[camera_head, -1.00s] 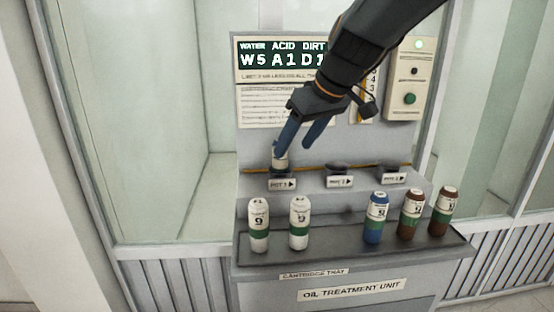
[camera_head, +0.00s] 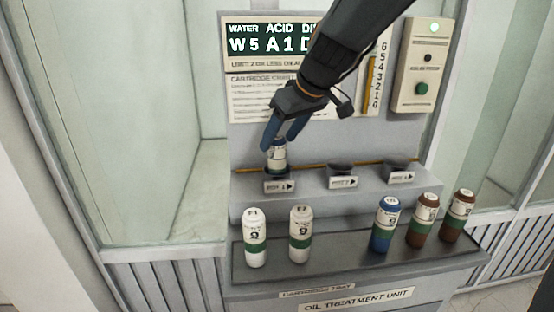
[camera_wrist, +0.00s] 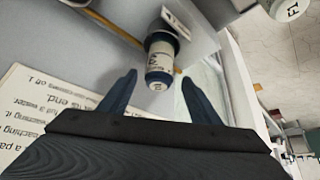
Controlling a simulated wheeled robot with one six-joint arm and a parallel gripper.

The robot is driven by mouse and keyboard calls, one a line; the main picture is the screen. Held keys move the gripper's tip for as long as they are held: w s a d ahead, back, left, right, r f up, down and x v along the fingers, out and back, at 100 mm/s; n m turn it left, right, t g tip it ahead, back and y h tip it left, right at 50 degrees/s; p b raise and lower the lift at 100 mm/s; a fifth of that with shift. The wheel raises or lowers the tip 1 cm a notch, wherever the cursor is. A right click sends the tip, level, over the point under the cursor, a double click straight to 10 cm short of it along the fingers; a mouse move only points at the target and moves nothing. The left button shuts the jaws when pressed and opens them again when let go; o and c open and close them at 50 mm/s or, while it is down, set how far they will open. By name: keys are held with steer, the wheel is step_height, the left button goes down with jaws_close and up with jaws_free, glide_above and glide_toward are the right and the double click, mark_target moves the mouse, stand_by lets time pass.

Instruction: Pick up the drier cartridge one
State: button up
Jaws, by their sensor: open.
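A cartridge with a dark blue top and a white label (camera_head: 277,155) stands upright in the port marked 1, and its lower end is hidden. In the wrist view the same cartridge (camera_wrist: 160,55) lies between and beyond my spread fingers, touching neither. My gripper (camera_head: 280,142) is open around its upper part; it also shows in the wrist view (camera_wrist: 160,92). A second blue-topped cartridge (camera_head: 384,225) stands on the front tray. The pictures do not clearly show which cartridge is drier one.
The cartridge tray (camera_head: 340,262) also holds two white cartridges (camera_head: 255,237) on the left and two brown-topped ones (camera_head: 423,222) on the right. The middle port (camera_head: 342,170) and right port (camera_head: 400,165) look empty. The display panel (camera_head: 268,42) stands close behind.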

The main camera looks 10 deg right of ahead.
mark_target(277, 161)
steer(key=shift+x, duration=1.6)
steer(key=shift+d, duration=0.15)
jaws_close()
